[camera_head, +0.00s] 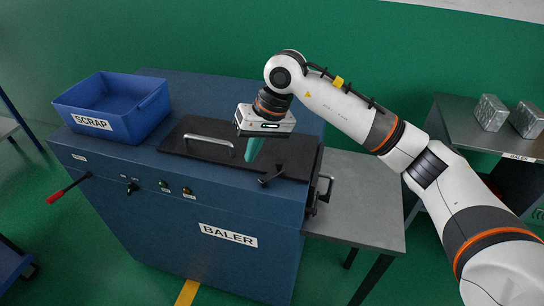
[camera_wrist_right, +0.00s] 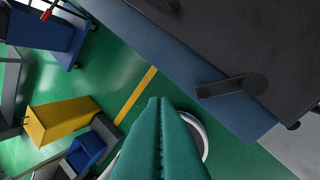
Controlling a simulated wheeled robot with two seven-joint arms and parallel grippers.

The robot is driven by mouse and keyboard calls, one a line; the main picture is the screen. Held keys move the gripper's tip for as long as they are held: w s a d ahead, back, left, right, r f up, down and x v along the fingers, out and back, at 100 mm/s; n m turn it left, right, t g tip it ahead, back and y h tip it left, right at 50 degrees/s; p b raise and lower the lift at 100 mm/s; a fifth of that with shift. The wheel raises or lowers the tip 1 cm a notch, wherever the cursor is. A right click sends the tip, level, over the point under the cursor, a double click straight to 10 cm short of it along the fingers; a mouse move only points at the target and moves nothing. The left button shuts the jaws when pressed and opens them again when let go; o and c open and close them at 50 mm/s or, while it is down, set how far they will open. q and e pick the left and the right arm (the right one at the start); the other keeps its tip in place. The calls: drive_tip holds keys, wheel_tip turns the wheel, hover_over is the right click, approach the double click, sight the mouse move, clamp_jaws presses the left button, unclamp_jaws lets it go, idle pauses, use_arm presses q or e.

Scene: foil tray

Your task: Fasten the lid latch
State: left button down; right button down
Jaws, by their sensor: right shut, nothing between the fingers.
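The black lid (camera_head: 195,141) lies flat and closed on top of the blue baler (camera_head: 205,221) and carries a silver bar handle (camera_head: 208,140). The lid latch (camera_head: 272,174) is a dark lever with a round pivot at the lid's front right corner. It also shows in the right wrist view (camera_wrist_right: 230,87), right of my fingers. My right gripper (camera_head: 252,150) has teal fingers pointing down above the lid, behind and left of the latch. The fingers also show in the right wrist view (camera_wrist_right: 160,105), pressed together, empty and apart from the latch. My left gripper is out of view.
A blue SCRAP bin (camera_head: 113,108) stands on the baler's left end. A red-tipped lever (camera_head: 68,188) sticks out at the front left. A grey side table (camera_head: 360,200) adjoins the right side. Metal blocks (camera_head: 490,112) sit on a shelf at far right.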

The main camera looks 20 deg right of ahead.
sight(272, 173)
drive_tip(key=w+d+r+n+t+h, duration=0.1)
drive_tip(key=w+d+r+t+h, duration=0.1)
drive_tip(key=w+d, duration=0.3)
drive_tip(key=shift+d+r+t+h, duration=0.4)
drive_tip(key=shift+d+r+h, duration=0.3)
drive_tip(key=shift+d, duration=0.3)
drive_tip(key=p+x, duration=0.2)
drive_tip(key=x, duration=0.8)
drive_tip(key=shift+s+a, duration=0.1)
drive_tip(key=shift+a, duration=0.1)
drive_tip(key=s+p, duration=0.1)
drive_tip(key=s, duration=0.3)
drive_tip(key=shift+d+p, duration=0.4)
